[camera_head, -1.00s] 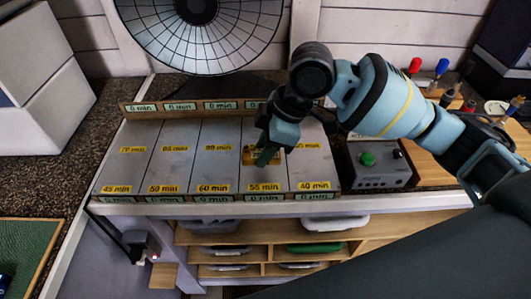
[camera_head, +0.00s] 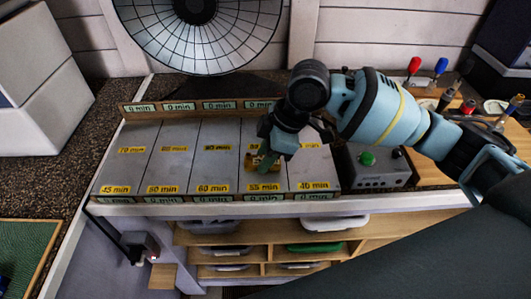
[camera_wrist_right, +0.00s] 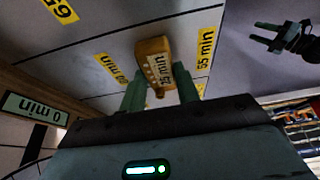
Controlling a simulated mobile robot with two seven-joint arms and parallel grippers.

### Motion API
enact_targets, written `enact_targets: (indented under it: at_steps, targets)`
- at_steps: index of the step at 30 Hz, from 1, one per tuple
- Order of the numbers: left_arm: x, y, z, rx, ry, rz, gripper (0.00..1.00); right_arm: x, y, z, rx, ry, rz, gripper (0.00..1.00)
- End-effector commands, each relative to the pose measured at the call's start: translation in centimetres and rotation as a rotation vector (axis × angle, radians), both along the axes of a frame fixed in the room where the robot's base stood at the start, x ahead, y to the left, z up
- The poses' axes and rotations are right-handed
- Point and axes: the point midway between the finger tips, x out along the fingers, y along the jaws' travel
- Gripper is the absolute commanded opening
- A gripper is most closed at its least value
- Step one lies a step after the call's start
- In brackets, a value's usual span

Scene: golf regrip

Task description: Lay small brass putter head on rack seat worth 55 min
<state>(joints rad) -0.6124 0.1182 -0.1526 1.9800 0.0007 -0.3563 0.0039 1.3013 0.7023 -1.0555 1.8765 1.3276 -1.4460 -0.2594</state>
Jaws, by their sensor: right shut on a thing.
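The small brass putter head (camera_head: 249,162) is at the rack seat marked 55 min (camera_head: 265,178), towards its front half. In the right wrist view the brass head (camera_wrist_right: 153,50) carries a 25 min label and sits between the green fingertips. My right gripper (camera_head: 266,160) is shut on it, pointing down over that seat; the fingers partly hide the head. I cannot tell whether the head touches the seat. The 55 min label (camera_wrist_right: 207,48) shows close beside the head. My left gripper (camera_wrist_right: 275,38) appears small in the right wrist view, fingers apart and empty.
The other grey seats, such as 60 min (camera_head: 214,155) and 45 min (camera_head: 124,155), look empty. A grey box with a green button (camera_head: 376,178) stands right of the rack. A round ribbed dish (camera_head: 200,35) stands behind. Shelves with trays (camera_head: 280,245) lie below.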

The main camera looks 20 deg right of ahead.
Motion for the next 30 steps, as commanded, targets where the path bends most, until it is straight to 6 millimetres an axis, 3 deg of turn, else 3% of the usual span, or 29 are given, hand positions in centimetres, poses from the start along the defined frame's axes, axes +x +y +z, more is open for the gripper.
enact_targets:
  at_steps: [1,6,17,30]
  targets:
    - [0.1,0.0,0.1,0.000,-0.001,0.000,0.43,0.0,0.0,-0.1,0.000,-0.001,0.000,0.33]
    - [0.0,0.0,0.0,0.000,-0.001,0.000,0.43,0.0,0.0,0.0,0.000,0.000,0.000,0.53]
    - [0.0,-0.1,0.0,-0.002,0.001,0.004,0.43,0.0,0.0,0.4,0.000,0.000,0.000,0.53]
    - [0.8,-0.1,1.0,-0.003,-0.024,0.004,0.43,-0.8,-2.9,7.7,0.001,-0.005,-0.003,0.53]
